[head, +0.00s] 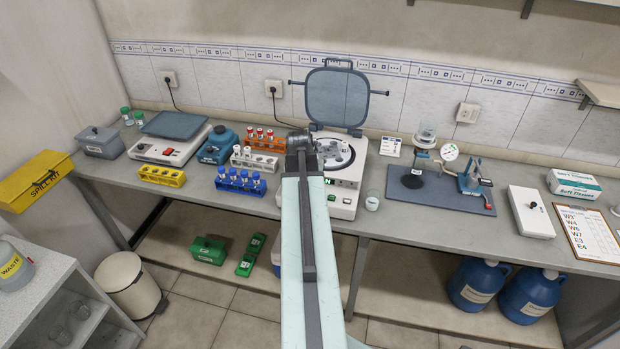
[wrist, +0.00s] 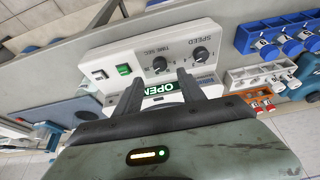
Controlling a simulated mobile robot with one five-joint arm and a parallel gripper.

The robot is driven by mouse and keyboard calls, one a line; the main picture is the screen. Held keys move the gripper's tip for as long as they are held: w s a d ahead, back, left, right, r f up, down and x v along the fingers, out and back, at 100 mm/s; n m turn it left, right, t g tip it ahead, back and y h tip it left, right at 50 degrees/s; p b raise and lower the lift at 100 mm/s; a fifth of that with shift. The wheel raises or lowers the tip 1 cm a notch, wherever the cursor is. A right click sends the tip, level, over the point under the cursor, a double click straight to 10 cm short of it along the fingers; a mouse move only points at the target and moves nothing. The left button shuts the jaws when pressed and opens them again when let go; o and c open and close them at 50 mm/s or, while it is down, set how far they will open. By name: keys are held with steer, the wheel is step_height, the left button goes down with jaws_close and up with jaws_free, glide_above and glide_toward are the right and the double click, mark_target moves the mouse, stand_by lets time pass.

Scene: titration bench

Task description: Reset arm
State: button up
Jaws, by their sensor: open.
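The fingers point at the centrifuge's front panel (wrist: 140,62), which has two knobs, switches and a lit "OPEN" sign. I cannot tell whether the fingertips touch the panel.
Blue (head: 240,182), white (head: 254,160), orange (head: 265,141) and yellow (head: 162,176) tube racks stand left of the centrifuge. A small white cup (head: 372,202) is close on its right. A stand on a dark mat (head: 425,190) is farther right.

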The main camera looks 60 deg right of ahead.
steer(key=shift+a+r, duration=0.2)
steer(key=shift+r, duration=0.25)
